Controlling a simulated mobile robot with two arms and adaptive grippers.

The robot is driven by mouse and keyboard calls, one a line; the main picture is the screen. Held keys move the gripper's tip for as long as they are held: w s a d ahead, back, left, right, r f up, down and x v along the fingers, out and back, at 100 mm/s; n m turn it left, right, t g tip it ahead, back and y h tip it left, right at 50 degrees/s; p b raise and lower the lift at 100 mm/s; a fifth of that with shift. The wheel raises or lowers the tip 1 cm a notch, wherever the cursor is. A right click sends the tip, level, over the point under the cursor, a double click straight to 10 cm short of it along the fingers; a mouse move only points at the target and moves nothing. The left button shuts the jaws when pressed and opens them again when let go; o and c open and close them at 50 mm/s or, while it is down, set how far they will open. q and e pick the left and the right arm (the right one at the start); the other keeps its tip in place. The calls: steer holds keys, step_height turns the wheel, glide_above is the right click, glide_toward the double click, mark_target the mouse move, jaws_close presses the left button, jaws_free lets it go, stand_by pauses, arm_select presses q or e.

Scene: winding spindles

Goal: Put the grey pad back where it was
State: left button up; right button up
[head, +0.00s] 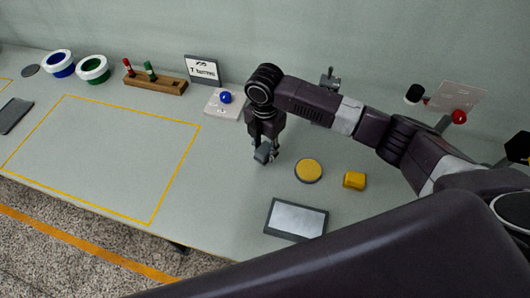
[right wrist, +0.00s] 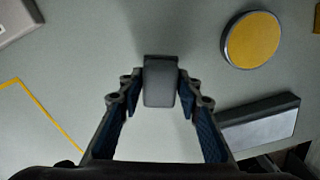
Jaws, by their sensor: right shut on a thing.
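The grey pad (right wrist: 160,82) is a small rounded grey block, held between the fingertips of my right gripper (right wrist: 161,85) in the right wrist view. In the head view my right gripper (head: 264,153) points down over the table, left of a yellow disc (head: 308,170), and the pad shows small and partly hidden at its tips. I cannot tell whether the pad touches the table. My left gripper is not in view.
A yellow block (head: 354,181) lies right of the disc. A dark-framed plate (head: 296,219) lies near the front edge. A blue ball on a pale base (head: 216,104) stands behind, beside a wooden peg rack (head: 155,85). The yellow-outlined area (head: 105,155) is clear.

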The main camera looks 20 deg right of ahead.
mark_target(265, 155)
step_height(265, 155, down, 2)
steer(key=shift+f, duration=0.2)
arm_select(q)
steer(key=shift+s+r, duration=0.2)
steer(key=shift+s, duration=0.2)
arm_select(e)
steer(key=shift+f, duration=0.2)
steer(key=shift+f, duration=0.2)
steer(key=o, duration=1.2)
step_height(265, 155, up, 12)
steer(key=shift+r+b, duration=0.25)
steer(key=shift+b, duration=0.55)
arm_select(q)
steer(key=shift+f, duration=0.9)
